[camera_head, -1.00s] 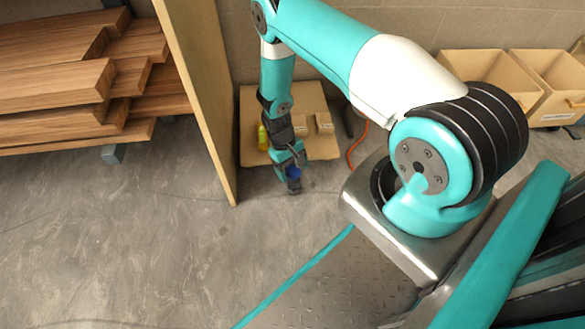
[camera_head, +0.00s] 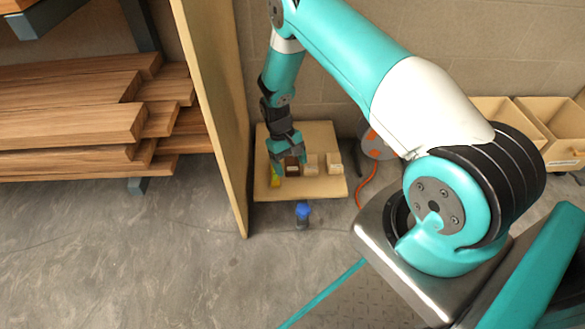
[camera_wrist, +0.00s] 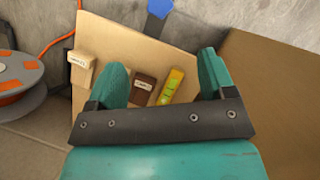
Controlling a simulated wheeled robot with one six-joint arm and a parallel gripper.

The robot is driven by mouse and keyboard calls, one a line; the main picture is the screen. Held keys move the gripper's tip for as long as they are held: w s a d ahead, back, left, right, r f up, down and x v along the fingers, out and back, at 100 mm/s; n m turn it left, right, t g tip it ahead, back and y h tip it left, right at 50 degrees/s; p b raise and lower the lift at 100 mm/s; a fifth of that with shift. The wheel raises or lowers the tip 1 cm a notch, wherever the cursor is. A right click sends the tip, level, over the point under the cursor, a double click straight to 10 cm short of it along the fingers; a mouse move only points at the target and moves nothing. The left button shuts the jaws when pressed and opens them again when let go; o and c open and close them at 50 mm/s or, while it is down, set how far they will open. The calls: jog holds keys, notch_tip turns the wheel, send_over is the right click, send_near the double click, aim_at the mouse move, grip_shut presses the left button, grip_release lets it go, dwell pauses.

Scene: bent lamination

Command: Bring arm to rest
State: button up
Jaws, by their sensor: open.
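My gripper (camera_head: 288,160) is over the wooden board (camera_head: 325,187) on the floor, pointing down. In the wrist view its two teal fingers (camera_wrist: 163,80) are spread wide with nothing held between them. Beyond them lie a dark brown block (camera_wrist: 143,87) and a yellow level (camera_wrist: 171,86), both on the board.
Pale labelled blocks (camera_head: 322,165) sit on the board. A tall wooden panel (camera_head: 213,110) stands close to its left. Stacked planks (camera_head: 85,125) lie on a rack further left. An orange cord runs to a cable reel (camera_head: 375,143) on the right, with bins (camera_head: 550,130) beyond. Front-left floor is clear.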

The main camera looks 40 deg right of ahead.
dwell(0.5)
jog(key=s+a+r+n+t+y, duration=0.1)
jog(key=a+r, duration=0.3)
jog(key=r, duration=0.5)
jog(key=s+a+r+n+t, duration=0.1)
jog(key=a+r, duration=0.4)
jog(key=r, duration=0.4)
jog(key=s+a+r+n+t+y, duration=0.15)
jog(key=a+r, duration=0.25)
jog(key=r, duration=0.5)
jog(key=s+a+r+n+y+p, duration=0.15)
jog(key=s+a+r, duration=0.25)
jog(key=s+r, duration=0.4)
jog(key=s+a+r+n+b, duration=0.1)
jog(key=s+a+r+n, duration=0.3)
jog(key=s, duration=0.7)
notch_tip(320, 180, up, 39)
jog(key=m+p, duration=0.1)
jog(key=p, duration=3.7)
jog(key=shift+s+d+r+t+p, duration=0.2)
jog(key=shift+s+t+p, duration=0.1)
jog(key=shift+t, duration=0.15)
